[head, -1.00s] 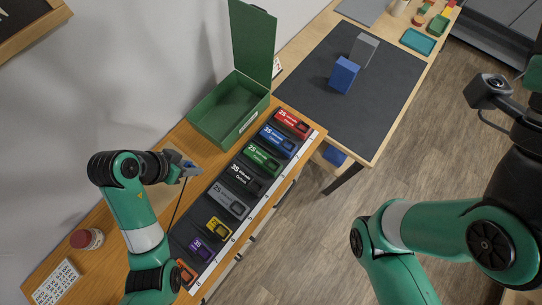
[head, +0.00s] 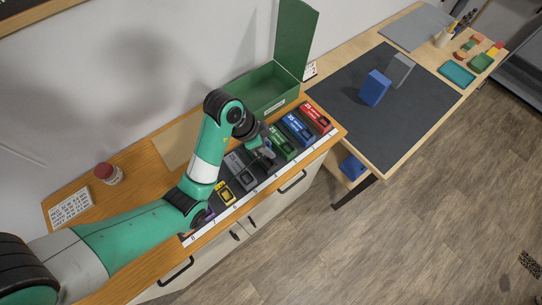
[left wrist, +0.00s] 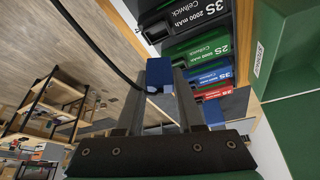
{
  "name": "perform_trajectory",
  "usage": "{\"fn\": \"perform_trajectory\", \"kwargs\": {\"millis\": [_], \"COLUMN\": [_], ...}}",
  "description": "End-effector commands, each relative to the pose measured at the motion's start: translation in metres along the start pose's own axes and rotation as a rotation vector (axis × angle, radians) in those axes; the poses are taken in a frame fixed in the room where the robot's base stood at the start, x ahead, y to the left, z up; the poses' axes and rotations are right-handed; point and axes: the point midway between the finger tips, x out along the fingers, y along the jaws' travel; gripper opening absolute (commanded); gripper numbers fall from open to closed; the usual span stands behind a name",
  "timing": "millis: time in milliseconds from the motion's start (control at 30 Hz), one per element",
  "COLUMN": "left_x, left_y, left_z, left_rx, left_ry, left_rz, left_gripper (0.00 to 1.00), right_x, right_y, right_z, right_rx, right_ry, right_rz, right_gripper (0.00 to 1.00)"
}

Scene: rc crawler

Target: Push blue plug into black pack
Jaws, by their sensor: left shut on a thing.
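My left gripper (head: 267,151) is over the row of battery packs in the head view, near the black pack (head: 259,167), which the gripper partly covers. In the left wrist view the gripper (left wrist: 160,100) is shut on the blue plug (left wrist: 160,74), which sits between its fingertips with a dark cable running off to the upper left. The black pack (left wrist: 188,18) shows at the top of that view, beyond the plug. The plug looks apart from the pack, but I cannot tell the gap exactly. My right gripper is out of view.
Red (head: 317,115), blue (head: 299,128) and green (head: 283,141) packs lie on one side, grey (head: 236,163) and yellow (head: 226,193) ones on the other. An open green box (head: 275,90) stands behind the row. A dark mat (head: 420,110) lies on the far table.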

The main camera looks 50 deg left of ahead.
Motion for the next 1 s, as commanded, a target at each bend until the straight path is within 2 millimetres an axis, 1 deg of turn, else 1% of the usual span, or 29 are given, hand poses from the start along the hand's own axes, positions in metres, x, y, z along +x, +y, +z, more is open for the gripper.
{"fn": "perform_trajectory", "kwargs": {"millis": [33,133,300,367,433,467,567,767,800,933,1000], "left_x": [0.016,0.031,0.033,0.04,0.051,0.053,0.066,0.068,0.068,0.069,0.069], "left_y": [0.0,0.0,0.0,0.0,0.0,0.001,0.001,0.0,0.0,0.001,0.001], "left_z": [0.007,0.013,0.013,0.017,0.021,0.022,0.028,0.029,0.029,0.029,0.03], "left_rx": [0.0,0.0,0.001,0.001,0.0,-0.001,0.0,0.0,0.0,-0.001,-0.001], "left_ry": [0.0,0.0,0.0,0.0,-0.001,-0.003,-0.003,-0.003,-0.004,-0.005,-0.006], "left_rz": [0.001,0.001,0.0,0.001,0.002,0.004,0.003,0.002,0.002,0.003,0.004], "left_gripper": [0.0,0.0,0.0,0.0,0.0,0.0,0.0,0.0,0.42,0.65,0.66], "right_x": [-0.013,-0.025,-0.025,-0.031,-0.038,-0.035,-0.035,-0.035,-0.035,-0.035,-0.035], "right_y": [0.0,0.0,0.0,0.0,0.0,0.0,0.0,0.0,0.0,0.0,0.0], "right_z": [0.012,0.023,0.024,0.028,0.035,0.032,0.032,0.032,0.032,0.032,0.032], "right_rx": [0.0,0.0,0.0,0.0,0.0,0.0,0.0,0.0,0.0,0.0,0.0], "right_ry": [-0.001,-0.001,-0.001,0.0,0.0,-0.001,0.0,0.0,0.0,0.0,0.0], "right_rz": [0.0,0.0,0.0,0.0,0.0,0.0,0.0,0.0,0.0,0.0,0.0], "right_gripper": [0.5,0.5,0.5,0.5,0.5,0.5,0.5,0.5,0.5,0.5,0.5]}}
